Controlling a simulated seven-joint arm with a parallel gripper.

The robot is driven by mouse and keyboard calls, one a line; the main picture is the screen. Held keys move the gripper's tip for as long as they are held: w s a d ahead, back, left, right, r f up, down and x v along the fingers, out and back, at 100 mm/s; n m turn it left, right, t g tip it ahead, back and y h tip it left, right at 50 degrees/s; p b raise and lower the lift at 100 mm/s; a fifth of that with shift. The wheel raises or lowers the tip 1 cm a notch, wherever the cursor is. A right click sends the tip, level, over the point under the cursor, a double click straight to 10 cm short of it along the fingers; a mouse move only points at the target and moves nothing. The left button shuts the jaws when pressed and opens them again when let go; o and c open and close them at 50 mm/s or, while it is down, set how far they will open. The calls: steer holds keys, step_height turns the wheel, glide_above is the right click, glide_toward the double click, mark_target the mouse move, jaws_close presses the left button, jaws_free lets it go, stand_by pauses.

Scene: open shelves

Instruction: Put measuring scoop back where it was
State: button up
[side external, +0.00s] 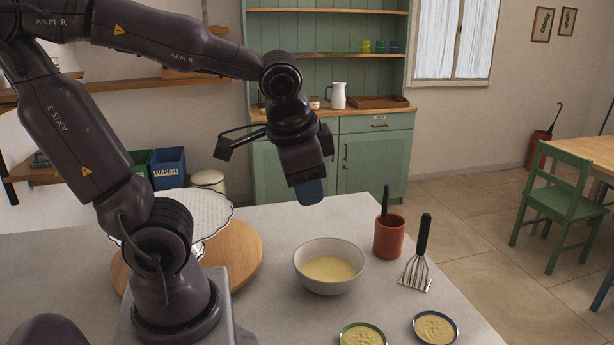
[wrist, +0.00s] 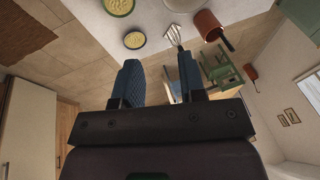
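My gripper (side external: 310,190) hangs in the air above the back of the counter, up and left of a terracotta pot. The wrist view shows its blue fingers (wrist: 159,65) apart with nothing between them. I cannot clearly identify a measuring scoop. A black handle (side external: 385,199) stands up out of the terracotta pot (side external: 389,238); the end inside is hidden, so I cannot tell what it belongs to. The pot also shows in the wrist view (wrist: 206,24). A grey bowl (side external: 330,283) with pale yellow contents stands in front of the gripper, left of the pot.
A masher-like utensil (side external: 420,254) with a black handle is right of the pot. Two small bowls, green-rimmed (side external: 362,335) and blue-rimmed (side external: 435,328), hold yellow contents near the front. A round wooden board (side external: 240,258) and white scalloped piece are beside my arm. The counter's right edge is close.

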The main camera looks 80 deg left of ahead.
steer(key=s+d+r+t+h, duration=0.1)
steer(key=d+r+t+h, duration=0.1)
steer(key=d, duration=0.3)
steer(key=shift+r+n+t+h, duration=0.3)
steer(key=shift+r+n+h, duration=0.1)
steer(key=shift+r, duration=0.15)
steer(key=shift+s, duration=0.1)
stand_by(0.4)
